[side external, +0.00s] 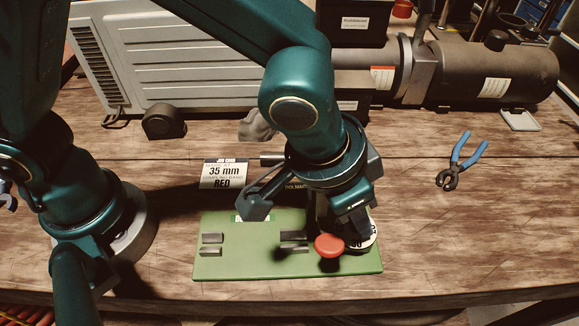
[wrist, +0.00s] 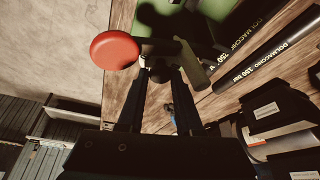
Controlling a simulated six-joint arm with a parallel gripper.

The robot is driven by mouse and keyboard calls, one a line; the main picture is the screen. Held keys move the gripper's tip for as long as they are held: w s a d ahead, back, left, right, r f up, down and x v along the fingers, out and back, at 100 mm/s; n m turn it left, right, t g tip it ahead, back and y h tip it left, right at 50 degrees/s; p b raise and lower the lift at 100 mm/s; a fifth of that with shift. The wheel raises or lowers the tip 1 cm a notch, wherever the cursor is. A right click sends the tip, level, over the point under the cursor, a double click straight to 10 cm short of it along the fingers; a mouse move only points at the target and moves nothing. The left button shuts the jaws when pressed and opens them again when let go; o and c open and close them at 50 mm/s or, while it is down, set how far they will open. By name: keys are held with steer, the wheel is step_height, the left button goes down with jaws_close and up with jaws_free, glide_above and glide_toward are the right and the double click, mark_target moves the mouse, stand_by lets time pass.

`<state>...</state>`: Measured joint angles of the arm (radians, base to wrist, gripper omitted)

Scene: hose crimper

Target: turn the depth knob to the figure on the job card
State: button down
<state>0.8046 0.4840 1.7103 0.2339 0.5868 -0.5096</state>
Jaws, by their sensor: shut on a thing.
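The job card (side external: 223,173) stands behind the green base plate (side external: 225,265) and reads "35 mm" and "RED". The depth knob (side external: 362,242), with a white band of dark figures, is at the right end of the plate, partly hidden. My gripper (side external: 360,222) reaches down over it and is shut on it. In the wrist view, the fingers of my gripper (wrist: 156,70) close on a dark part. The knob's setting cannot be read. A red round handle (side external: 329,245) is just left of the knob; it also shows in the wrist view (wrist: 115,50).
Small dark blocks (side external: 211,245) sit on the plate. Blue-handled pliers (side external: 461,162) lie on the table at right. A grey machine (side external: 175,65) and a large dark cylinder (side external: 490,75) stand behind.

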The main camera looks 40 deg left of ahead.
steer(key=shift+n, duration=0.5)
steer(key=c, duration=0.6)
jaws_free()
steer(key=shift+r, duration=0.1)
steer(key=shift+v, duration=2.5)
steer(key=shift+s+d, duration=0.1)
steer(key=shift+d, duration=0.05)
